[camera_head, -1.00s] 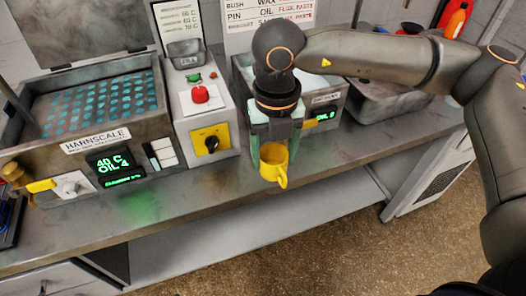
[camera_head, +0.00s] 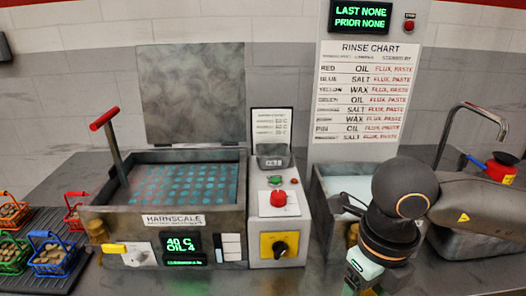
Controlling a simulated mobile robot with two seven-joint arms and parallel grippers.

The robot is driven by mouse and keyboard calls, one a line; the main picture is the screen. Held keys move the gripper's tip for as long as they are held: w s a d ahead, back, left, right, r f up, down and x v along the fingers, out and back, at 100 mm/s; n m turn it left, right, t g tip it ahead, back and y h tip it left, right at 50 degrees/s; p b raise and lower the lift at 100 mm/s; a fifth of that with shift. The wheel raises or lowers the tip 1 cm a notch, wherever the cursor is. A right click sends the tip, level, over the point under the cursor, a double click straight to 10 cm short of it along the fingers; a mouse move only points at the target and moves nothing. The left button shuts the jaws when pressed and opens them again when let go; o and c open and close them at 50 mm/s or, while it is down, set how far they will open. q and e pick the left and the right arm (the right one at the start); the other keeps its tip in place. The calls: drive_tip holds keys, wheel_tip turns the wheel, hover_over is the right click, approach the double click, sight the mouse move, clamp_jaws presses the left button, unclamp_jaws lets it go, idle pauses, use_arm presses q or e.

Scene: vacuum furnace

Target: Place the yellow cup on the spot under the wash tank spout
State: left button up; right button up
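The yellow cup is not visible now; the lower edge of the view cuts off the area around my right fingertips. My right gripper (camera_head: 364,281) points down at the bottom right, in front of the right-hand tank (camera_head: 328,190). Its fingertips are out of frame. The HARNSCALE tank (camera_head: 104,212) stands left of centre, with blue dotted liquid and a raised lid. A brass spout-like fitting (camera_head: 97,232) is at its front left corner. A similar brass piece (camera_head: 352,234) shows on the right-hand tank beside my gripper. The spots under both are hidden or out of frame. My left gripper is not in view.
A control box (camera_head: 293,226) with a red button and black knob stands between the tanks. Small coloured baskets (camera_head: 52,254) of parts sit on a dark rack at left. A curved faucet (camera_head: 470,107) and a red-and-blue item (camera_head: 502,170) are at right.

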drive_tip(key=n, duration=0.3)
drive_tip(key=shift+w+d+f, duration=0.25)
drive_tip(key=shift+w, duration=0.05)
drive_tip(key=n, duration=0.5)
drive_tip(key=shift+w+d+f+p, duration=0.3)
drive_tip(key=shift+f+p, duration=0.05)
drive_tip(key=d+f+n, duration=0.1)
drive_tip(key=n, duration=0.6)
drive_tip(key=w+d+f+n+p, duration=0.1)
drive_tip(key=n, duration=0.7)
drive_tip(key=w+d+f+n+p, duration=0.1)
drive_tip(key=n, duration=0.6)
drive_tip(key=shift+w+d+f+n, duration=0.15)
drive_tip(key=shift+d+f+n, duration=0.2)
drive_tip(key=shift+f+n, duration=0.05)
